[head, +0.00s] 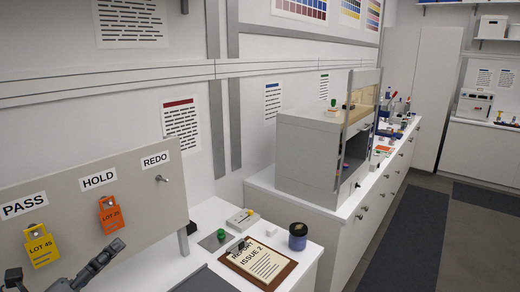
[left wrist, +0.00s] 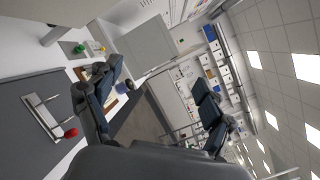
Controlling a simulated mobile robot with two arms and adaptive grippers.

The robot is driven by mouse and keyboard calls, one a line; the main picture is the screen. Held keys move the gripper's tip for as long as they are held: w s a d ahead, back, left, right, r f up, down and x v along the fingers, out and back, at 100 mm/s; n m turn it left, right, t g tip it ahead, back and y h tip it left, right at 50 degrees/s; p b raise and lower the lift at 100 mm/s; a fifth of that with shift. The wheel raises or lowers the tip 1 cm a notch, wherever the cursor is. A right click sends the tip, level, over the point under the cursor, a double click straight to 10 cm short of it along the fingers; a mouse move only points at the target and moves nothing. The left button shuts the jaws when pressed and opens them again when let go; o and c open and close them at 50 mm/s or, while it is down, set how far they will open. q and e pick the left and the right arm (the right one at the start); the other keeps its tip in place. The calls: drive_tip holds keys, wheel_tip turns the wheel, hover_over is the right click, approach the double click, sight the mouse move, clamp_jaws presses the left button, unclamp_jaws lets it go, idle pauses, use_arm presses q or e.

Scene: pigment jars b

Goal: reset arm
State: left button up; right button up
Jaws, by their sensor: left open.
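My left gripper (head: 66,262) is at the lower left of the head view, in front of the tag board and partly cut off by the frame's bottom edge. In the left wrist view its two dark fingers (left wrist: 156,75) stand wide apart with nothing between them. A yellow LOT 45 tag (head: 42,247) hangs under PASS on the grey board (head: 150,205). An orange LOT tag (head: 111,214) hangs under HOLD. The peg under REDO (head: 162,178) is bare. My right gripper is not in view.
A clipboard (head: 258,262) lies on the counter near a dark blue jar (head: 298,238) and a green-knobbed item (head: 221,235). A grey cabinet (head: 310,150) stands farther back. In the left wrist view, a red knob (left wrist: 71,132) sits beside a white frame (left wrist: 43,116). The floor at right is clear.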

use_arm(q)
drive_tip(key=s+a+f+n+g+y, duration=0.25)
drive_tip(key=s+f+n+y, duration=0.2)
drive_tip(key=f+n, duration=0.5)
drive_tip(key=s+a+f+n+g+y, duration=0.1)
drive_tip(key=s+f+n+g+y, duration=0.3)
drive_tip(key=f+n, duration=0.6)
drive_tip(key=s+d+f+n+g+h, duration=0.3)
drive_tip(key=s+d+f+n+g, duration=0.6)
drive_tip(key=s+d, duration=0.6)
wheel_tip(320, 180, down, 34)
drive_tip(key=s+a+b, duration=0.2)
drive_tip(key=b, duration=0.5)
drive_tip(key=s+a+f+b, duration=0.1)
drive_tip(key=s+f+b, duration=0.2)
drive_tip(key=s+f, duration=0.5)
drive_tip(key=s+a+f+g+b, duration=0.1)
drive_tip(key=s+f+b, duration=0.2)
drive_tip(key=s+f, duration=0.6)
wheel_tip(320, 180, down, 6)
drive_tip(key=shift+a+y, duration=0.3)
drive_tip(key=shift+y, duration=0.05)
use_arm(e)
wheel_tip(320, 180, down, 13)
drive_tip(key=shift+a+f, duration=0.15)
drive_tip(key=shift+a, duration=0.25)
